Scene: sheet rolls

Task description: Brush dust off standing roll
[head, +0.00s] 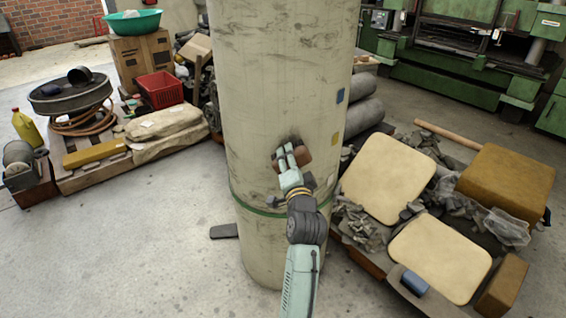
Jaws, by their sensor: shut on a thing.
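The standing roll (268,70) is a tall, pale, dusty cylinder in the middle of the head view, upright on the floor, its top out of frame. Dark smudges mark its surface, and a green band (244,204) runs around its lower part. My gripper (291,158) is in front of the roll, shut on a brown brush (302,157). The brush is at the roll's face beside a dark dusty patch (288,143) and appears to touch it. The bristles are hidden.
Pallets with sacks (165,122), a red crate (160,90) and boxes stand at left. At right lie cream pads (388,178), rubble and a brown foam block (506,183). Green machinery (450,75) is behind. The floor (130,240) at front left is mostly clear.

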